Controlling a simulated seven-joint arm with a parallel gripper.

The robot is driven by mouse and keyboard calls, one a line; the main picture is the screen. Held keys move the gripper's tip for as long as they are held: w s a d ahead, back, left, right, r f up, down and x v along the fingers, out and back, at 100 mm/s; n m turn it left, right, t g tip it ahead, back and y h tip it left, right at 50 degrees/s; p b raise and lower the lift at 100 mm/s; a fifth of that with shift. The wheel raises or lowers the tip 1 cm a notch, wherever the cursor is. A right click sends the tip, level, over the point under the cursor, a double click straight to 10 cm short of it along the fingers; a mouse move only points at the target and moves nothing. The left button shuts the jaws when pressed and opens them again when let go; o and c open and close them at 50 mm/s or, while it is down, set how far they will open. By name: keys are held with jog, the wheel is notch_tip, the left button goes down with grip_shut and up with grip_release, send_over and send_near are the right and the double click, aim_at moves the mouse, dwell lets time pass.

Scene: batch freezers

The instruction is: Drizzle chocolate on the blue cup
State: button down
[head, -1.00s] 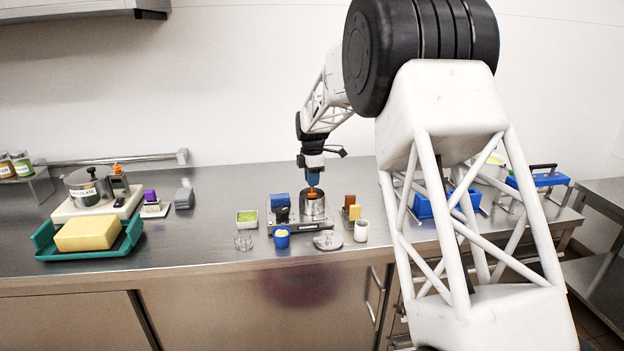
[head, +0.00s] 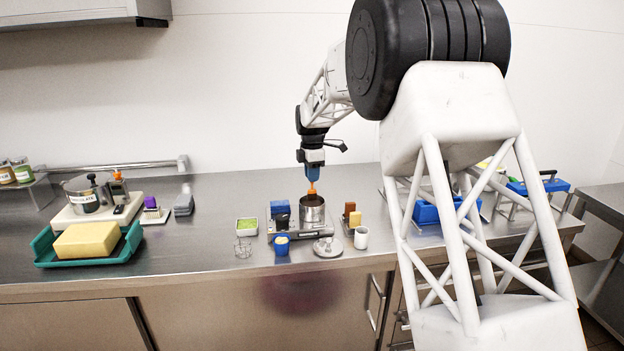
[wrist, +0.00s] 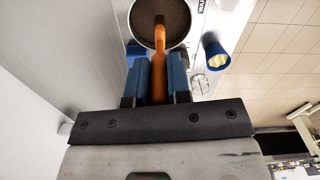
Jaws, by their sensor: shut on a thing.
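The blue cup (head: 282,246) stands near the counter's front edge with a pale yellow scoop at its top; it also shows in the wrist view (wrist: 211,43). A steel pot (head: 313,215) stands just behind it and to the right. In the wrist view the pot (wrist: 133,18) holds brown chocolate. My gripper (head: 313,178) is above the pot, shut on an orange-handled tool (head: 312,189). The tool's handle (wrist: 160,70) runs from between the blue fingers to over the chocolate; its lower end is not clear.
Close around the pot are a blue box (head: 280,207), a green-filled dish (head: 247,226), a round metal lid (head: 327,246) and a white cup (head: 361,238). A teal tray (head: 45,252) with a yellow block is at left.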

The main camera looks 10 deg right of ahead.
jog(key=shift+r, duration=2.15)
jog(key=s+a, duration=1.1)
jog(key=s, duration=0.2)
jog(key=shift+s+a, duration=0.15)
jog(key=shift+a, duration=0.1)
jog(key=shift+f, duration=0.25)
notch_tip(320, 180, down, 6)
jog(key=shift+f, duration=0.25)
jog(key=shift+a, duration=0.35)
dwell(0.7)
jog(key=shift+d, duration=0.75)
dwell(0.5)
